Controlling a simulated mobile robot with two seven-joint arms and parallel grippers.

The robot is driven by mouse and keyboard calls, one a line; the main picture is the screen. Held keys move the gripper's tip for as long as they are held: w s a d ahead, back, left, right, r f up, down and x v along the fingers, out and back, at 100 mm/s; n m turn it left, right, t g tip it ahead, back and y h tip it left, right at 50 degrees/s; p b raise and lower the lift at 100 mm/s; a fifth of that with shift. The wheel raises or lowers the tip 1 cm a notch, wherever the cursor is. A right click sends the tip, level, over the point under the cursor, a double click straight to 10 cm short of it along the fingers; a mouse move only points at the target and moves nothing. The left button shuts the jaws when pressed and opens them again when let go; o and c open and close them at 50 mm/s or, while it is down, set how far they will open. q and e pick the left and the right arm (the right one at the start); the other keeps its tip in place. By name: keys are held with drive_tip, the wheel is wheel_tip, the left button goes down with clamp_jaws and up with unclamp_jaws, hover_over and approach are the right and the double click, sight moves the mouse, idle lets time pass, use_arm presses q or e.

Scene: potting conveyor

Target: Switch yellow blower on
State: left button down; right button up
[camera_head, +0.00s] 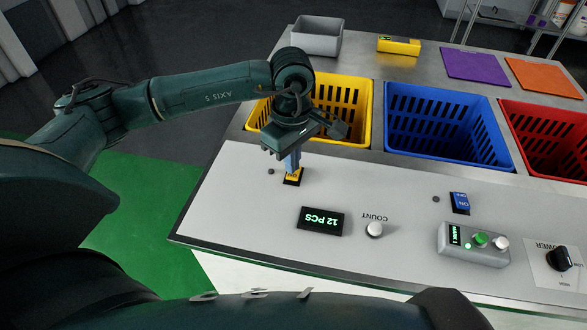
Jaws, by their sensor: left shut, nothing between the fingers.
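A small yellow switch (293,178) in a dark frame sits on the light grey panel (240,215), in front of the yellow basket (354,112). My left gripper (291,165) points down right at this switch with its fingers shut and nothing between them. The fingertips are at or just above the switch; I cannot tell if they touch it. The fingers hide part of the switch, so its position cannot be read. My right gripper is not in view.
A blue switch (460,203) marked ON is farther right, near a blue basket (441,128) and a red basket (545,140). The panel also has a display (321,221) reading 12 PCS, a white COUNT button (374,230), a button box (474,246) and a black knob (560,259).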

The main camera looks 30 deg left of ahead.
use_arm(q)
drive_tip(key=shift+f+b, duration=1.15)
drive_tip(key=shift+f, duration=0.05)
idle(0.6)
drive_tip(key=shift+r, duration=0.15)
drive_tip(key=shift+r+p, duration=0.45)
drive_tip(key=shift+r, duration=0.1)
drive_tip(key=shift+r+p, duration=1.45)
drive_tip(key=shift+r, duration=1.45)
drive_tip(key=shift+s+f, duration=0.1)
